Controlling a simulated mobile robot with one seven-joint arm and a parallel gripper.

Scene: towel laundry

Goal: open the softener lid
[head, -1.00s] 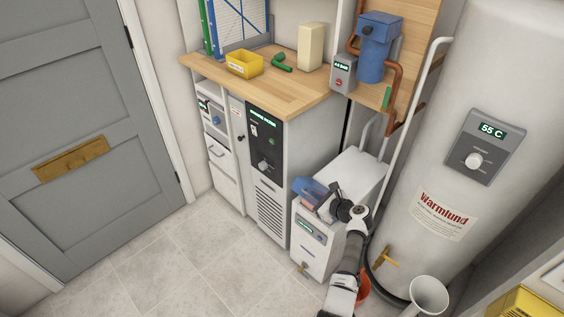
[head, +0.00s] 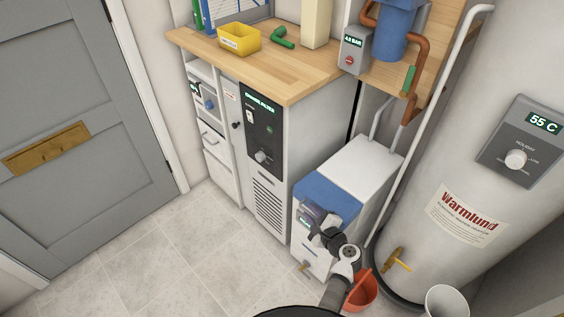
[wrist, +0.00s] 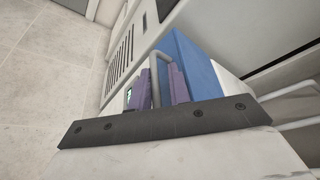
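The softener (head: 372,167) is a low white cabinet with a blue lid (head: 325,194) on its front part. The lid lies flat and looks closed. A small display shows on its front face, partly behind my gripper (head: 312,222). In the wrist view, my gripper (wrist: 160,84) has two purple fingers set apart. A grey bent handle (wrist: 158,68) stands between them, beside the blue lid (wrist: 198,68). I see gaps around the handle; whether either finger touches it is unclear.
A tall white water tank (head: 455,140) stands close on the right, with a brass tap (head: 397,259). An orange bucket (head: 361,292) and a white container (head: 447,302) are on the floor nearby. A wood-topped counter (head: 290,72) stands behind left. Tiled floor at left is clear.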

